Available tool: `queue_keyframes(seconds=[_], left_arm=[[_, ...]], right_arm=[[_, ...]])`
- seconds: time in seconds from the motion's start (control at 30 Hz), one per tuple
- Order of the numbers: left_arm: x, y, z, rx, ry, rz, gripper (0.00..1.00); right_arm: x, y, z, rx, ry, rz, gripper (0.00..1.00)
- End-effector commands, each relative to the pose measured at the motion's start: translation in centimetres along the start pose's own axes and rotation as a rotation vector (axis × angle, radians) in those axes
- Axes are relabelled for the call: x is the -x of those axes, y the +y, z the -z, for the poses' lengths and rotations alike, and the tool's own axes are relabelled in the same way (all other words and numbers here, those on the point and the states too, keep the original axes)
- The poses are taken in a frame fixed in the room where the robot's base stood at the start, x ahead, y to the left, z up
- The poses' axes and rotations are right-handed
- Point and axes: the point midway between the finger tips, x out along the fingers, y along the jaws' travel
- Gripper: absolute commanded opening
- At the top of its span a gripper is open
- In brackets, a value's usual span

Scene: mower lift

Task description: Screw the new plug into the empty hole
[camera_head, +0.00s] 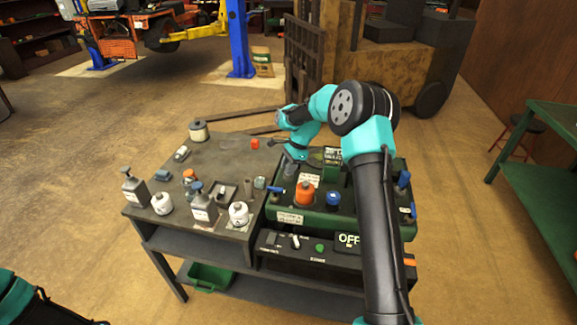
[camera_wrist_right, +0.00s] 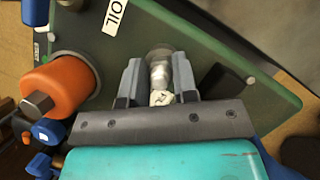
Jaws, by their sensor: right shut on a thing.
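My right gripper (camera_head: 289,172) reaches down over the back left of the green engine block (camera_head: 296,219). In the right wrist view, its fingers (camera_wrist_right: 157,72) are shut on a small pale metallic plug (camera_wrist_right: 160,78). The plug's far end meets or hovers at a round greyish spot on the green surface; I cannot tell whether it is inside a hole. The empty hole itself is not clearly visible. Of my left arm, only a teal and black part shows at the bottom left of the head view; its gripper is not visible.
An orange filter (camera_head: 305,194) and a blue cap (camera_head: 333,199) stand on the block near my right gripper. The orange filter (camera_wrist_right: 60,85) is close by in the wrist view. Bottles and jars crowd the grey workbench (camera_head: 222,150). An OFF panel (camera_head: 347,239) is in front.

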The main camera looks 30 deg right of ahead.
Motion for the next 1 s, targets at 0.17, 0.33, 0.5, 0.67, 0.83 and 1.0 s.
queue_keyframes(seconds=[0.17,0.33,0.5,0.67,0.83,1.0], left_arm=[[0.0,0.0,0.0,0.0,0.0,0.0,0.39],[0.0,0.0,0.0,0.0,0.0,0.0,0.39],[0.0,0.0,0.0,0.0,0.0,0.0,0.39],[0.0,0.0,0.0,0.0,0.0,0.0,0.39],[0.0,0.0,0.0,0.0,0.0,0.0,0.39],[0.0,0.0,0.0,0.0,0.0,0.0,0.39]], right_arm=[[0.02,0.0,0.0,0.0,0.0,0.0,0.02],[0.06,0.04,0.0,-0.043,0.0,0.018,0.02],[0.03,0.1,-0.01,-0.192,-0.001,0.079,0.02],[0.06,0.06,-0.02,-0.338,-0.002,0.141,0.02],[0.03,0.06,-0.03,-0.47,-0.002,0.194,0.02],[0.06,0.01,0.0,-0.512,-0.003,0.212,0.02]])
